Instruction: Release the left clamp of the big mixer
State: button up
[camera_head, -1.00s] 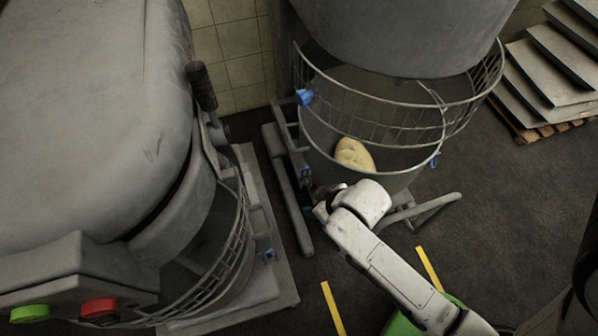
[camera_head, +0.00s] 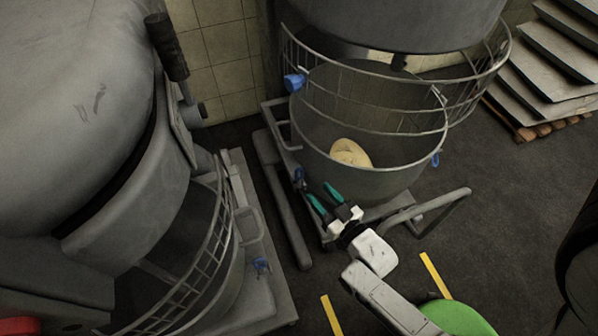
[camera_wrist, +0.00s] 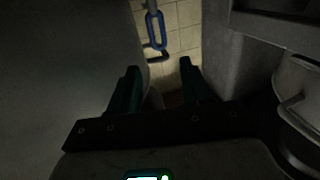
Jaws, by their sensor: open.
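The big mixer's bowl (camera_head: 390,182) stands upright at centre in the head view, with a pale dough lump (camera_head: 350,153) inside. A small blue clamp handle (camera_head: 298,177) sits low on the left side of its bowl frame. In the wrist view a blue loop-shaped handle (camera_wrist: 156,30) hangs upright, ahead of the fingers and slightly left of centre. My gripper (camera_head: 324,194) is open, its two green fingers beside the bowl's lower left and pointing toward the clamp. In the wrist view, my gripper (camera_wrist: 160,66) has nothing between its fingers. The handle lies beyond the tips, apparently apart.
A wire guard (camera_head: 375,110) with a blue piece (camera_head: 294,82) rings the bowl top. Another mixer (camera_head: 90,130) fills the left. A frame leg (camera_head: 430,205) sticks out right of the bowl. Stacked trays (camera_head: 550,70) stand at right. The floor (camera_head: 500,205) at right is open.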

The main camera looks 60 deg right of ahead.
aim_at(301, 173)
jog(key=b+x, duration=0.1)
jog(key=x, duration=0.9)
jog(key=shift+w+d+r, duration=0.1)
jog(key=shift+w+d, duration=0.05)
jog(key=shift+w, duration=0.2)
grip_shut()
